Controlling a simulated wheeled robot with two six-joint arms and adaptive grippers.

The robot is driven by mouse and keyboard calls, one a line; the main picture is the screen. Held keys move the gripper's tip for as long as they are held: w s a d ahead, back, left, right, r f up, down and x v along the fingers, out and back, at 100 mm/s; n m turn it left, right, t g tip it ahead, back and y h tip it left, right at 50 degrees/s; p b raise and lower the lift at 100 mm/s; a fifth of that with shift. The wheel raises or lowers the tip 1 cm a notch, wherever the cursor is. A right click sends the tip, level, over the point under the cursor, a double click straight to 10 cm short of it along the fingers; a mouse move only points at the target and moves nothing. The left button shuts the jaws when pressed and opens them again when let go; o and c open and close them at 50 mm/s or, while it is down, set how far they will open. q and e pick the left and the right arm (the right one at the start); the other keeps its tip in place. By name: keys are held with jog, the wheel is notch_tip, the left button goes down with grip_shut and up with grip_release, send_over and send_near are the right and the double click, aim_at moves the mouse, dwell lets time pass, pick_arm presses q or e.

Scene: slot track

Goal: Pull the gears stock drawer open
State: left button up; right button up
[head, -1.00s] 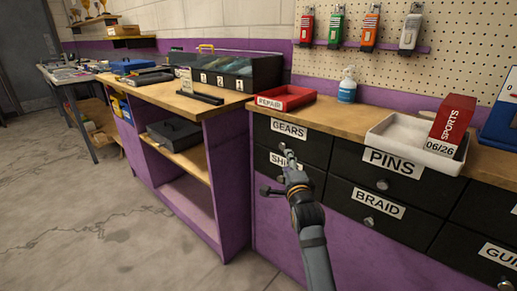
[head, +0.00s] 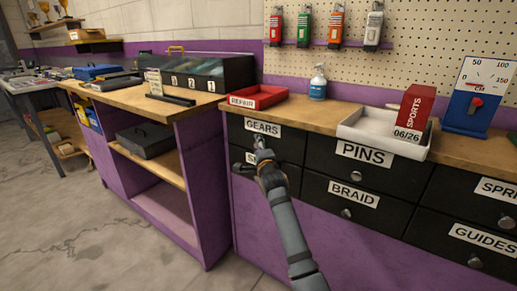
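The gears drawer (head: 290,146) has a black front with a white GEARS label (head: 263,128). It is at the left end of the drawer bench in the head view, and its front looks flush with the bench. My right gripper (head: 260,145) is at the middle of this front, just below the label, where the knob would be. The fingertips are small and seen from behind, and the gripper covers most of the knob. I cannot tell whether the fingers are closed around it. My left gripper is out of view.
The SH-labelled drawer below is partly hidden by my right arm. PINS (head: 364,153) and BRAID (head: 352,194) drawers are to the right. A red REPAIR tray (head: 258,97), bottle (head: 318,84) and white tray (head: 372,136) stand on top. Open floor lies front left.

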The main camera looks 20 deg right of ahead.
grip_shut()
